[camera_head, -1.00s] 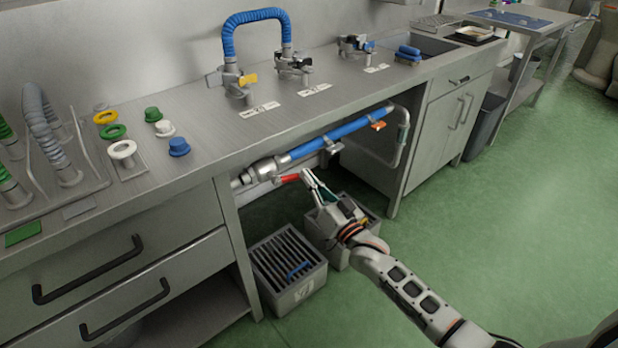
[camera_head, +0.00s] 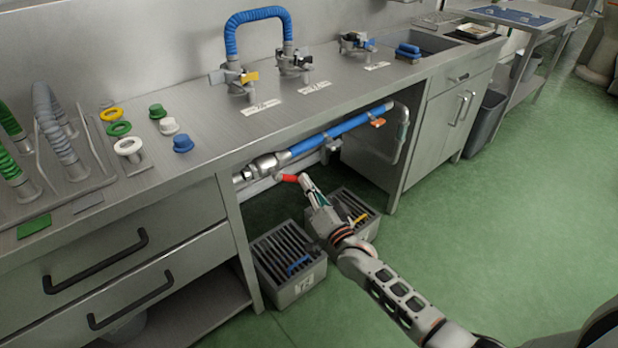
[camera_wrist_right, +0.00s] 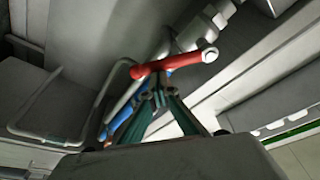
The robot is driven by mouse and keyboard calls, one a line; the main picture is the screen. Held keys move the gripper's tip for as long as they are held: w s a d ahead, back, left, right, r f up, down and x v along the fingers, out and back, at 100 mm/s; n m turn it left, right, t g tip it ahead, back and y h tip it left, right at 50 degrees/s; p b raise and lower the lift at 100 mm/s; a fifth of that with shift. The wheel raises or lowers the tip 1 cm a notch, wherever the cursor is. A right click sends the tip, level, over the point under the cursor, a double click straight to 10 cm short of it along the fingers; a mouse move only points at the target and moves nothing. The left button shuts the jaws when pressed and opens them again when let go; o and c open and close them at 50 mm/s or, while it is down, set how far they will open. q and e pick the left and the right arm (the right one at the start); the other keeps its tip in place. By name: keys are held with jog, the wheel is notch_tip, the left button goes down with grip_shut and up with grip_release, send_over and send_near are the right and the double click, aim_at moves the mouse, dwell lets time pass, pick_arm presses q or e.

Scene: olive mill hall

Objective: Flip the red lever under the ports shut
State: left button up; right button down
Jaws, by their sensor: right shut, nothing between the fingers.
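The red lever (camera_head: 289,178) sits on the pipe under the counter, below the ports (camera_head: 293,64) with the blue hose. In the right wrist view the red lever (camera_wrist_right: 176,66) lies crosswise over the pipe, just beyond my fingertips. My right gripper (camera_head: 305,181) is shut and empty, its tips at the lever's right end; the wrist view shows the tips (camera_wrist_right: 160,92) close to the lever's underside. I cannot tell whether they touch it. My left gripper is not in view.
Two slatted crates (camera_head: 290,291) (camera_head: 372,229) stand on the floor below the pipe, one under my right gripper. A blue pipe section (camera_head: 340,130) with an orange lever (camera_head: 377,123) runs along the counter's underside.

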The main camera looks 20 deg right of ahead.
pick_arm(q)
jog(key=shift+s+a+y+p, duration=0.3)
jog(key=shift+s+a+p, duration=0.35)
jog(key=shift+p, duration=1.35)
pick_arm(e)
jog(key=s+a+f+m+g+h, duration=0.1)
jog(key=a+m, duration=0.4)
jog(key=m, duration=0.6)
jog(key=shift+s+a+f+g+h, duration=0.25)
jog(key=shift+s+f+g+h, duration=0.2)
jog(key=shift+f, duration=0.9)
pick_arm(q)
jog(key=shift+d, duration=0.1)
